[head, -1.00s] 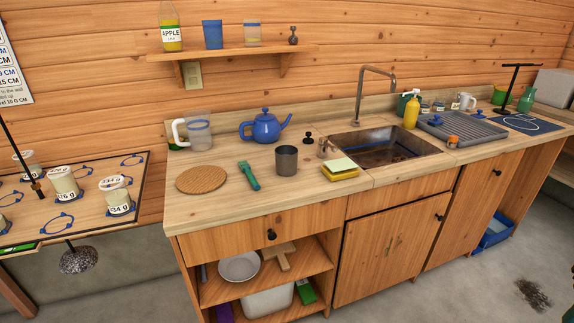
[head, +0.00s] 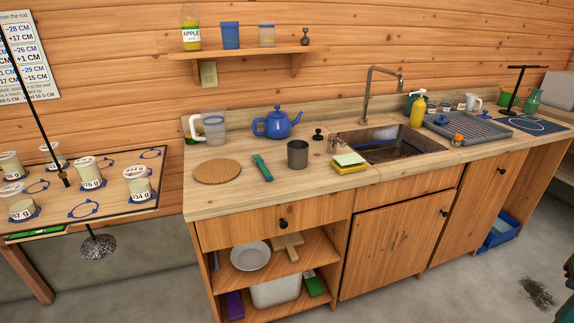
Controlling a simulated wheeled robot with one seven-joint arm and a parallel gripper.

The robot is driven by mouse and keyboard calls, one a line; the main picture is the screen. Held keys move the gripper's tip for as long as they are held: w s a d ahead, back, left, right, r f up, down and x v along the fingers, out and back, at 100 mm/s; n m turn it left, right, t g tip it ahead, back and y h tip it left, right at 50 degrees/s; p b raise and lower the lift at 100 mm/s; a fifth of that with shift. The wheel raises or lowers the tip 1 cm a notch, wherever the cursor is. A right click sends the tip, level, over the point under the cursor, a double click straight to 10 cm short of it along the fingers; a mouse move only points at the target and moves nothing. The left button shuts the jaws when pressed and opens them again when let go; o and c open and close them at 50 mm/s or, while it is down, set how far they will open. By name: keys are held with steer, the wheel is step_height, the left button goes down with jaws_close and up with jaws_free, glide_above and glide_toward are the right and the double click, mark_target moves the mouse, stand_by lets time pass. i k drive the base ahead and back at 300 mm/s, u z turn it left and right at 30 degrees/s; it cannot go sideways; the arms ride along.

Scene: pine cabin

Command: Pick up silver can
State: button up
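A plain grey metallic can or cup (head: 298,154), the likely silver can, stands upright on the wooden counter (head: 240,196), left of the sink. A green-handled tool (head: 262,168) lies to its left and a yellow sponge stack (head: 349,163) sits to its right, apart from it. Its opening faces up and looks empty. My gripper does not show in the head view.
A round cork mat (head: 217,171), a clear jug (head: 214,127) and a blue teapot (head: 276,124) stand on the counter. The sink (head: 390,146) lies to the right. A table with weighted jars (head: 140,189) is at left. Grey floor (head: 400,300) is open in front.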

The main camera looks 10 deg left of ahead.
mark_target(298, 155)
steer(key=u, duration=0.5)
steer(key=k, duration=1.05)
steer(key=u, duration=0.75)
steer(key=i, duration=1.4)
steer(key=z, duration=0.9)
steer(key=i, duration=0.75)
steer(key=z, duration=0.1)
